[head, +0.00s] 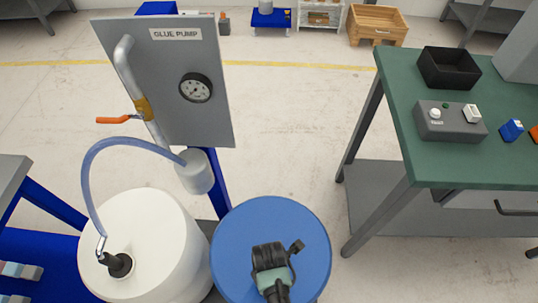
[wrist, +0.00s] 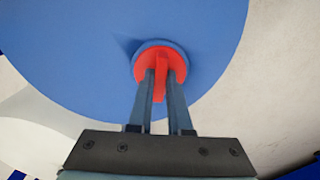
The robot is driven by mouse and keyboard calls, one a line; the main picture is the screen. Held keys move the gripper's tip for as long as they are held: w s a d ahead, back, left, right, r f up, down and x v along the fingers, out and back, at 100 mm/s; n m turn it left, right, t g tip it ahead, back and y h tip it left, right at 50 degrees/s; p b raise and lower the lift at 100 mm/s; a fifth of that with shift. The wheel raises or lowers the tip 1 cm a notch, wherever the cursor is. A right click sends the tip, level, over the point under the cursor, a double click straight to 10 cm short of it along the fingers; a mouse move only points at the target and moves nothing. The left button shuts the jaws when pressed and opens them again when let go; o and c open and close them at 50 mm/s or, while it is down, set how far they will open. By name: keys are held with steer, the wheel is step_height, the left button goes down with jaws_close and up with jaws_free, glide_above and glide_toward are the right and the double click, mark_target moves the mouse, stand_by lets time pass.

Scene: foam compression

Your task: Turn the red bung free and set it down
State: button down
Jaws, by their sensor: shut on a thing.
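The red bung (wrist: 173,57) is a round red cap with a raised bar across it. It sits at a raised round collar on the blue drum top (wrist: 80,40). My gripper (wrist: 160,85) is shut on the bar of the bung, one finger on each side. In the head view my gripper (head: 270,258) is over the blue drum (head: 235,228) and hides the bung there. I cannot tell whether the bung is seated in the collar or lifted off it.
A white drum (head: 150,225) with a hose and black fitting stands left of the blue drum. Behind is the glue pump panel (head: 165,90) with an orange-handled valve. A green-topped table (head: 440,85) at right holds a black bin (head: 448,68) and a grey box (head: 450,120).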

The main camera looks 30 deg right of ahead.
steer(key=shift+r, duration=0.1)
steer(key=shift+r+p, duration=2.05)
steer(key=shift+p, duration=0.1)
steer(key=w+d+b, duration=0.2)
steer(key=w+b, duration=0.1)
steer(key=w, duration=0.1)
steer(key=w+d+b, duration=0.2)
steer(key=w+d, duration=0.1)
steer(key=w, duration=0.1)
steer(key=w+d+b, duration=0.3)
steer(key=w, duration=0.1)
steer(key=shift+w+d+f+b, duration=0.15)
steer(key=shift+f+b, duration=0.1)
steer(key=shift+b, duration=0.1)
steer(key=shift+w+d+r, duration=0.2)
steer(key=shift+w, duration=0.1)
